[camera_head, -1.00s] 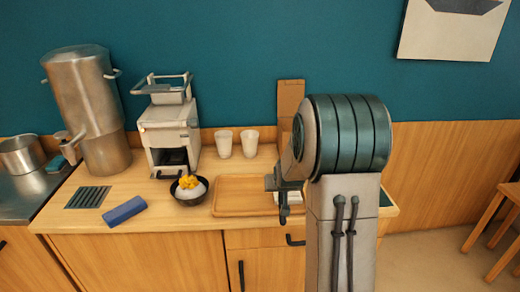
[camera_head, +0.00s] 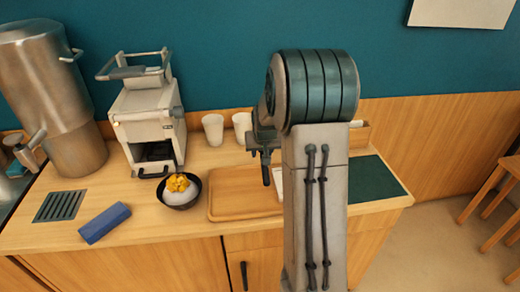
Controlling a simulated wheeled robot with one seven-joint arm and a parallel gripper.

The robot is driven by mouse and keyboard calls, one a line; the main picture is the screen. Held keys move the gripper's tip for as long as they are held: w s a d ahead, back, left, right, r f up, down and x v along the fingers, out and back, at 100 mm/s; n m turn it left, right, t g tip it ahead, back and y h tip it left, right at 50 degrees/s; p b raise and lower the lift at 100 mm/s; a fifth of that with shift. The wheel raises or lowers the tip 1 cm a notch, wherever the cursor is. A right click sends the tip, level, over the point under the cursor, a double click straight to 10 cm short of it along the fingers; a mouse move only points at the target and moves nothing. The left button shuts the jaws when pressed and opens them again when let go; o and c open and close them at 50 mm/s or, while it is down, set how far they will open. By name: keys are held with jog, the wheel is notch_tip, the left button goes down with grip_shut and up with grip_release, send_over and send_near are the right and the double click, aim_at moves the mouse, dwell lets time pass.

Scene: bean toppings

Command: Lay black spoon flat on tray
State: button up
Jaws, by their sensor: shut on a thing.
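The wooden tray (camera_head: 232,206) lies flat on the counter, and its right part is hidden behind my arm. My gripper (camera_head: 265,172) is above the tray's right part, pointing down, and is shut on a narrow dark thing. This looks like the black spoon, but it is too small and dark to tell it clearly from the fingers. No spoon shows on the visible part of the tray.
A dark bowl (camera_head: 186,203) with white and yellow food stands just left of the tray. Two white cups (camera_head: 213,129) stand behind it.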

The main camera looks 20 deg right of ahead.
aim_at(263, 153)
jog(key=shift+f+b, duration=1.1)
jog(key=shift+f, duration=1.1)
jog(key=shift+f+b, duration=1.5)
jog(key=o, duration=1.8)
jog(key=shift+o, duration=0.2)
jog(key=shift+r, duration=0.15)
jog(key=shift+w+r+p+v, duration=0.1)
jog(key=shift+w+p+v, duration=0.1)
jog(key=shift+p+v, duration=1)
jog(key=shift+w+r+p+v, duration=0.15)
jog(key=shift+p+v, duration=0.2)
jog(key=shift+v, duration=1.6)
jog(key=shift+w+p+v, duration=0.2)
jog(key=shift+p+v, duration=0.6)
jog(key=shift+v, duration=0.75)
jog(key=shift+d+r, duration=0.1)
